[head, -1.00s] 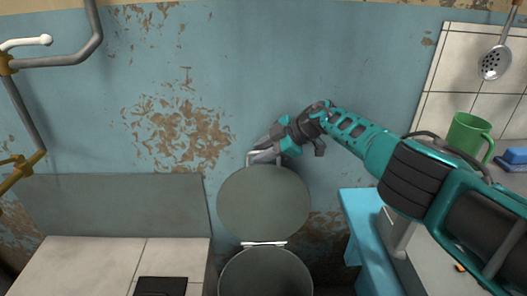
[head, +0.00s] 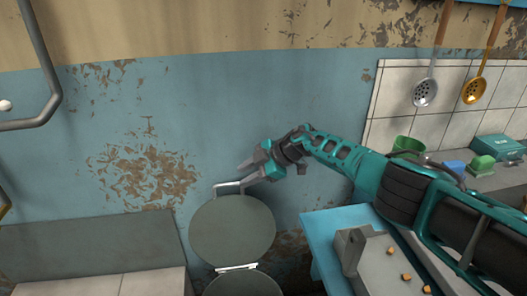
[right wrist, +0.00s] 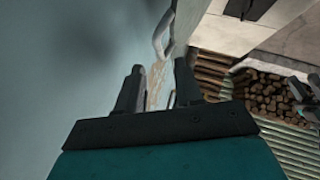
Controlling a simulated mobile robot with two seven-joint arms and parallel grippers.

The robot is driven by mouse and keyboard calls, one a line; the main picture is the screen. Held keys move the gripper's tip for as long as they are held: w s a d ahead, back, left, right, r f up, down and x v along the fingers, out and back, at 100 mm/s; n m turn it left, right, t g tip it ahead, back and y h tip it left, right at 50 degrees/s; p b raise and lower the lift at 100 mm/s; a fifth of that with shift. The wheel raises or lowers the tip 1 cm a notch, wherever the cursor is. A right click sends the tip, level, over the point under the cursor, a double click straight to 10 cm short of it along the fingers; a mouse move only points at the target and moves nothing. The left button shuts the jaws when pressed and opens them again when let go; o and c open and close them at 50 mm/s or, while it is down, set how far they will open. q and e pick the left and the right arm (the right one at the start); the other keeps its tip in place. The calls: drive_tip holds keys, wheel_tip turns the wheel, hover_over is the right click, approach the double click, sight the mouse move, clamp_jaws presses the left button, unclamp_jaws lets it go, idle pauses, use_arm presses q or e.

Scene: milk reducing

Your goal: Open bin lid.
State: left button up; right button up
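The bin lid (head: 232,230) is a round grey-green disc that stands raised, tilted up against the blue wall. Its metal handle (head: 228,187) is at the top edge. Below the hinge, the bin (head: 243,285) shows only its upper part at the bottom of the head view. My right gripper (head: 246,174) is beside and just above the handle, with its fingers apart and nothing between them. In the right wrist view the handle (right wrist: 163,35) lies beyond the open fingertips, apart from them.
A light-blue table (head: 322,235) stands right of the bin, with a grey box (head: 385,262) on it. A pale tiled counter (head: 100,284) is at left. A green mug (head: 408,146) and hanging ladles (head: 424,92) are at right.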

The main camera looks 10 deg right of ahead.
use_arm(q)
drive_tip(key=p, duration=0.1)
drive_tip(key=s+a+r+p, duration=0.1)
drive_tip(key=p, duration=0.1)
drive_tip(key=shift+s+a+r+y, duration=0.2)
drive_tip(key=shift+s+a+y, duration=0.05)
drive_tip(key=shift+s+y, duration=0.05)
use_arm(e)
drive_tip(key=v, duration=0.5)
drive_tip(key=shift+s+r, duration=0.3)
drive_tip(key=shift+s, duration=0.05)
use_arm(q)
drive_tip(key=shift+w+d+r, duration=0.1)
